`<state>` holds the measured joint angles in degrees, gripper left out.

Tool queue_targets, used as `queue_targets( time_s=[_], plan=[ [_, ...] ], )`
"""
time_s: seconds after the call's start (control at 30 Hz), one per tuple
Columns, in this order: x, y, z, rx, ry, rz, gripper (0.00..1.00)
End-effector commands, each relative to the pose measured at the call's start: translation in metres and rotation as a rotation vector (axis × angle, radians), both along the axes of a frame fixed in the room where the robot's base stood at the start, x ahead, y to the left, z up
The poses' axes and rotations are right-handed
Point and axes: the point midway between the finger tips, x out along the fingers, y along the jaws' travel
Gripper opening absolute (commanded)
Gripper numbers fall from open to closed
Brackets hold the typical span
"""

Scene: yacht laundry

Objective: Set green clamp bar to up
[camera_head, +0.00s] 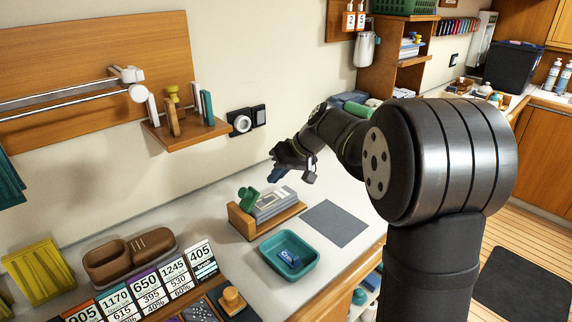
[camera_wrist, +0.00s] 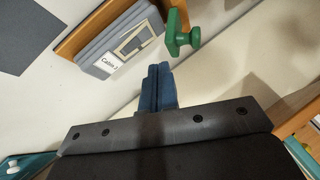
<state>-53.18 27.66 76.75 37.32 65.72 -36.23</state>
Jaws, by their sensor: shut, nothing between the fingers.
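The green clamp bar (camera_head: 247,197) stands at the left end of a wooden holder (camera_head: 240,222) on the counter. It also shows in the wrist view (camera_wrist: 181,36), at the top, beside a stack of grey cards. I cannot tell its exact setting. My gripper (camera_head: 275,174) is above and slightly right of the holder, with its blue fingers together and nothing between them. In the wrist view the closed fingers (camera_wrist: 158,84) point toward the holder and are apart from the green clamp bar.
Grey cards (camera_head: 270,204) lie in the holder. A teal tray (camera_head: 289,258) with a blue item is in front, and a grey mat (camera_head: 335,223) lies to the right. Price cards (camera_head: 145,286) stand at the front left. A small wooden shelf (camera_head: 183,133) is on the wall.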

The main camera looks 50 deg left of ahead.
Motion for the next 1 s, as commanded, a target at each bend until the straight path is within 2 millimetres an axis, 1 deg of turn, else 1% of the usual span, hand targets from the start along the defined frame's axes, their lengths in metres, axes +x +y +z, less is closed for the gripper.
queue_targets(
  time_s=[0.03,0.1,0.13,0.23,0.4,0.83,1.0],
  plan=[
    [-0.004,0.005,-0.010,-0.003,0.002,0.003,0.00],
    [-0.008,0.012,-0.020,-0.003,0.001,0.002,0.00],
    [-0.015,0.014,-0.018,0.001,-0.001,0.004,0.00],
    [-0.029,0.018,-0.018,0.000,-0.001,0.003,0.00],
    [-0.042,0.023,-0.018,0.001,-0.001,0.000,0.00],
    [-0.046,0.024,-0.019,-0.001,0.001,0.001,0.00],
    [-0.049,0.024,-0.019,-0.003,-0.023,0.003,0.00]
  ],
)
